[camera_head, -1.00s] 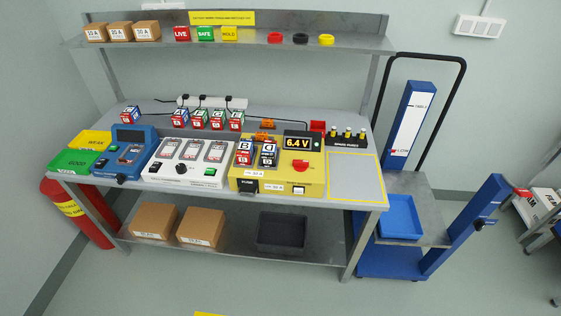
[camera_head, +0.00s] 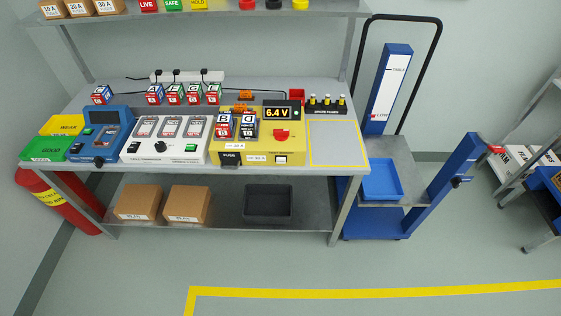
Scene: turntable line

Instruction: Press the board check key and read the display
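The yellow test board (camera_head: 293,152) stands on the right half of the workbench. Its black display (camera_head: 278,113) is lit and reads 6.4 V. Two batteries marked B (camera_head: 222,125) and C or G (camera_head: 248,125) sit in it; the second letter is hard to tell. A red knob (camera_head: 281,134) is under the display. A small white key (camera_head: 281,158) is on the front at the right, and a black fuse part (camera_head: 230,159) is at the left. I cannot read which one is the board check key. My gripper is not in view.
A white charger (camera_head: 165,150), a blue tester (camera_head: 100,145), and green GOOD (camera_head: 45,149) and yellow WEAK (camera_head: 63,125) trays are to the left. A yellow-outlined area (camera_head: 338,143) at right is bare. A blue lift cart (camera_head: 381,180) stands beside the bench. Floor in front is clear.

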